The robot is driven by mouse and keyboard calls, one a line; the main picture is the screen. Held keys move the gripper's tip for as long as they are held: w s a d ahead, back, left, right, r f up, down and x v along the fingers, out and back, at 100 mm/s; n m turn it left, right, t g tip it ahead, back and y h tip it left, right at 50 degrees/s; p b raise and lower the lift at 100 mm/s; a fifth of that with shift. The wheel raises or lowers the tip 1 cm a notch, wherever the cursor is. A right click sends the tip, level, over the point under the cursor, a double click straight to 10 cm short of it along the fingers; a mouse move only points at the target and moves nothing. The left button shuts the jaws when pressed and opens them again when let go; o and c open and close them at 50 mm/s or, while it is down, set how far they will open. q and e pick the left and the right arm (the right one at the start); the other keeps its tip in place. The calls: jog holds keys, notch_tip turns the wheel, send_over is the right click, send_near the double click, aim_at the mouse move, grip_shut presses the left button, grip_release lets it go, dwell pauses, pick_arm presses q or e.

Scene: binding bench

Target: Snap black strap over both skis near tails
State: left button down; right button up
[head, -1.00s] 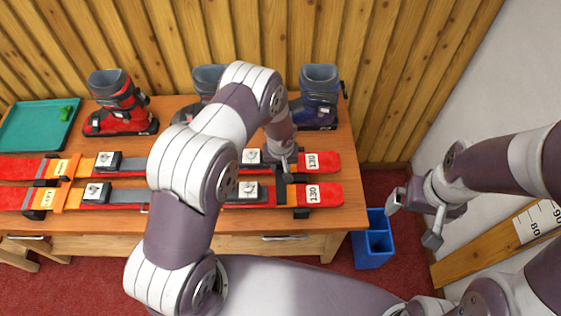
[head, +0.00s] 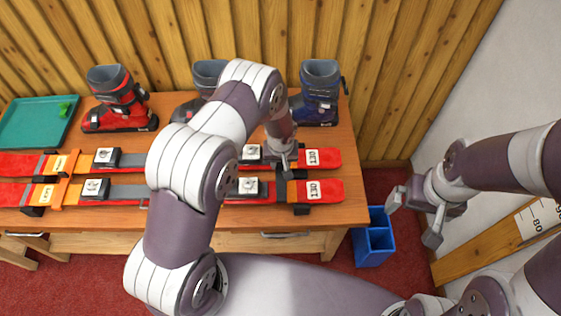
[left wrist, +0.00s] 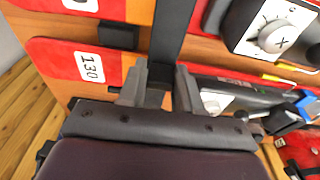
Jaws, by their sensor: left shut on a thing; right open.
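Two red and orange skis lie side by side on the bench, a far ski (head: 325,158) and a near ski (head: 328,190), with tail ends marked 130 at the right. A black strap (head: 282,190) runs across the near ski close to the tails; it also shows in the left wrist view (left wrist: 174,35), leading back between the fingers. My left gripper (head: 286,160) is shut on the strap over the far ski. In the left wrist view the left gripper (left wrist: 160,88) hides part of the strap. My right gripper (head: 418,215) is open and empty, right of the bench.
Ski boots (head: 320,90) stand along the back of the bench (head: 220,222). A green tray (head: 35,125) is at the back left. An orange strap (head: 65,190) crosses both skis at left. A blue bin (head: 373,243) stands on the floor. My left arm hides the middle.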

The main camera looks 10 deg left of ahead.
aim_at(280, 165)
pick_arm(q)
jog(key=shift+f, duration=0.1)
dwell(0.3)
jog(key=shift+f+b, duration=0.35)
jog(key=shift+b, duration=0.1)
jog(key=shift+f+b, duration=1.45)
jog(key=shift+f, duration=0.1)
jog(key=shift+c, duration=1)
grip_release()
jog(key=shift+r, duration=0.1)
